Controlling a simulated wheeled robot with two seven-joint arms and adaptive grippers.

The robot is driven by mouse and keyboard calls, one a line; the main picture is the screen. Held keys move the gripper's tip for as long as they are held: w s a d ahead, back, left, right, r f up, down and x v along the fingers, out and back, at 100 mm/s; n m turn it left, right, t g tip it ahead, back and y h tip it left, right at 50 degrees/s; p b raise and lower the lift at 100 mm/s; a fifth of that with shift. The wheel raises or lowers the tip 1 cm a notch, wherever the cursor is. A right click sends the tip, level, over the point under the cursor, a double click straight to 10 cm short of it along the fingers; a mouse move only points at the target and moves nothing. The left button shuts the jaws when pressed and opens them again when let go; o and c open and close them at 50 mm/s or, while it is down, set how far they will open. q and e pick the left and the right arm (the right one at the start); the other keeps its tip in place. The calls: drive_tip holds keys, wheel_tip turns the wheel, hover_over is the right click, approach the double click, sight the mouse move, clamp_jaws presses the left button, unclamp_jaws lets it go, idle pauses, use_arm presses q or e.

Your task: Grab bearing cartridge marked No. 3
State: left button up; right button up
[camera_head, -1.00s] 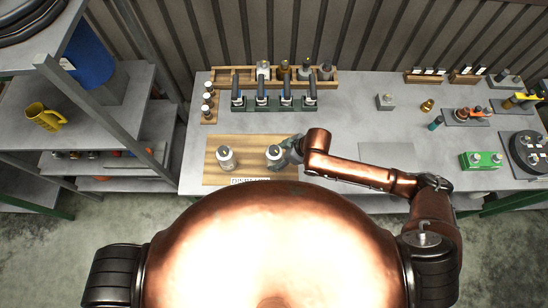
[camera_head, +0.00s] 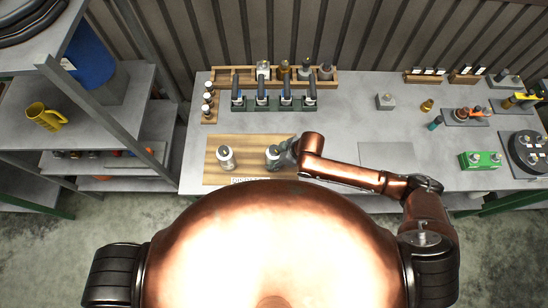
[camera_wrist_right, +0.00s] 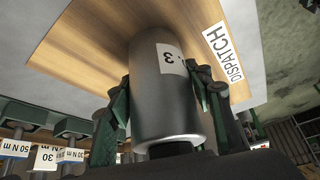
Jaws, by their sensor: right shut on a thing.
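The bearing cartridge marked 3 (camera_wrist_right: 165,100) is a grey metal cylinder with a white label, large in the right wrist view. In the head view it shows as a small round-topped cylinder (camera_head: 272,152) at the right part of the wooden dispatch board (camera_head: 245,172). My right gripper (camera_head: 283,151) reaches it from the right. Its dark green fingers lie on both sides of the cartridge in the right wrist view and are shut on it. I cannot tell whether the cartridge touches the board. My left gripper is not in view.
A second similar cylinder (camera_head: 226,157) stands on the board to the left. Behind are a green rack (camera_head: 273,104) of black-handled tools and a wooden tray (camera_head: 325,84) with several bottles. A shelf unit stands at the left. The bench's middle right is mostly clear.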

clamp_jaws()
drive_tip(key=shift+r, duration=0.15)
idle(0.4)
